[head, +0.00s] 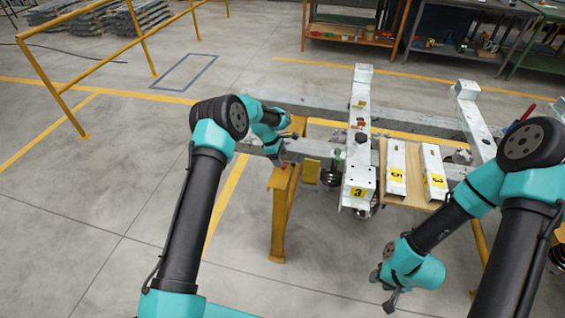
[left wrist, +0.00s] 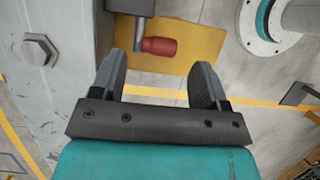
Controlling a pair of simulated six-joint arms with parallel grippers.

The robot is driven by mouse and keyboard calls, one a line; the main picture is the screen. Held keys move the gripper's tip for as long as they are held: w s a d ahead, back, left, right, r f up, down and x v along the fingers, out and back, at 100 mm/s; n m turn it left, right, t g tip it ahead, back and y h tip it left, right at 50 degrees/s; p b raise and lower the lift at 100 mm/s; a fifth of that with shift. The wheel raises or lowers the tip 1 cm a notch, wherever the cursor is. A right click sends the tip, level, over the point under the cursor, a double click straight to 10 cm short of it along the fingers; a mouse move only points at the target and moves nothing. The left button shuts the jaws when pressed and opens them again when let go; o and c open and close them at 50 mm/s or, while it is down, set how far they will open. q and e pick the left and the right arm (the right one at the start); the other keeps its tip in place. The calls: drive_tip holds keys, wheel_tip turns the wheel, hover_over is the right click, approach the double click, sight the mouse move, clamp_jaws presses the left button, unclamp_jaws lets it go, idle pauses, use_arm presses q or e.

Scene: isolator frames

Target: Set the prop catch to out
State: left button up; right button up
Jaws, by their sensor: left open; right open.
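A red knob (left wrist: 160,46) on a short grey metal rod shows in the left wrist view, in front of a yellow surface. It looks like the catch's handle, but I cannot tell how the catch is set. A small red spot (head: 285,163) on top of the yellow stand in the head view may be the same knob. My left gripper (left wrist: 158,66) is open, its fingers either side of the knob's line, with the knob at or just beyond the tips. Nothing is held. My right gripper (head: 386,291) hangs low at the front right, open and empty.
A yellow stand (head: 283,215) carries a grey frame with a long white beam (head: 358,130) labelled 3. A wooden board (head: 408,190) with white numbered bars lies right of it. A large bolt (left wrist: 38,50) is close left in the left wrist view.

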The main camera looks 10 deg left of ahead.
use_arm(q)
drive_tip(key=v, duration=1.3)
drive_tip(key=shift+r, duration=0.3)
drive_tip(key=shift+a+f, duration=0.1)
drive_tip(key=s+d+f+m, duration=0.2)
drive_tip(key=s+f+m, duration=0.6)
drive_tip(key=s+f, duration=0.85)
drive_tip(key=s+d+m, duration=0.1)
drive_tip(key=s+m, duration=0.7)
drive_tip(key=s, duration=1.6)
drive_tip(key=shift+d+t+y, duration=0.25)
drive_tip(key=shift+t+y, duration=0.15)
drive_tip(key=shift+s, duration=0.1)
